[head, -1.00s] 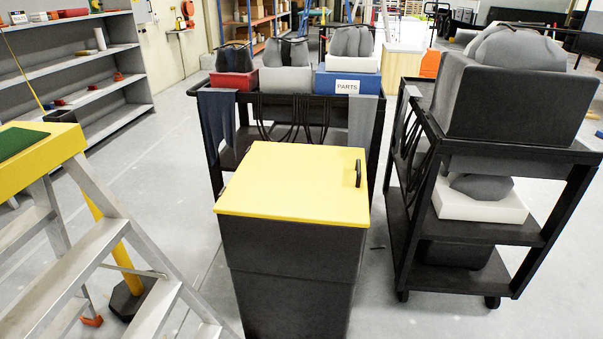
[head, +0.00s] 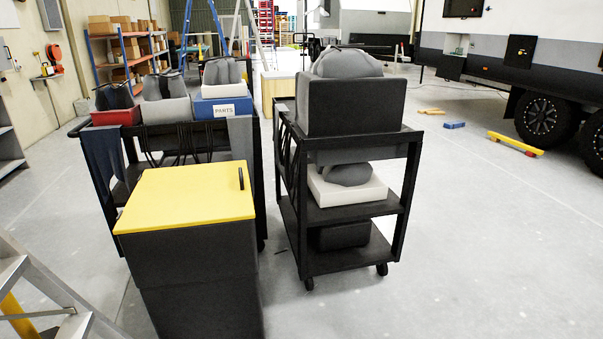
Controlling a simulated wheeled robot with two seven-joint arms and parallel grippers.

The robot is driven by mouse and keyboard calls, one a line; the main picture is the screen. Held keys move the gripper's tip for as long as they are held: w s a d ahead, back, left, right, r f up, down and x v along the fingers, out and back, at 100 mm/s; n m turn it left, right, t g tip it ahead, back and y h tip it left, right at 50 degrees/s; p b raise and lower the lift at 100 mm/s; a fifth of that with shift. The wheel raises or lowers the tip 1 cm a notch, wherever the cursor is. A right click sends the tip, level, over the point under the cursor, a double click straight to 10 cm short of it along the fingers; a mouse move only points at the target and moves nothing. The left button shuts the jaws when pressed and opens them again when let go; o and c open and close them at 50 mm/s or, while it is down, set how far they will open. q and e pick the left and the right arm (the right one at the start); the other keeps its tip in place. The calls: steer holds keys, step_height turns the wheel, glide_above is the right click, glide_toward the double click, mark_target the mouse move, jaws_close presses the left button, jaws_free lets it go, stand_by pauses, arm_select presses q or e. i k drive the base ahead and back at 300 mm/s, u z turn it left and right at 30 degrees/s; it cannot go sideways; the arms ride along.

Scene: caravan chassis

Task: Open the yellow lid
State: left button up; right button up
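The yellow lid (head: 186,195) lies flat and closed on top of a tall black bin (head: 200,280) in the left-centre of the head view. A small black handle (head: 241,179) stands near the lid's right edge. Neither of my grippers shows in the head view, and nothing touches the lid.
A black cart (head: 262,190) with a red box, a blue PARTS box (head: 222,108) and bags stands behind the bin. Another black cart (head: 347,258) stands to its right. A stepladder (head: 40,290) is at the lower left. Open floor (head: 480,250) lies at the right.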

mark_target(213, 193)
steer(key=z, duration=0.25)
steer(key=i, duration=0.9)
steer(key=u, duration=0.1)
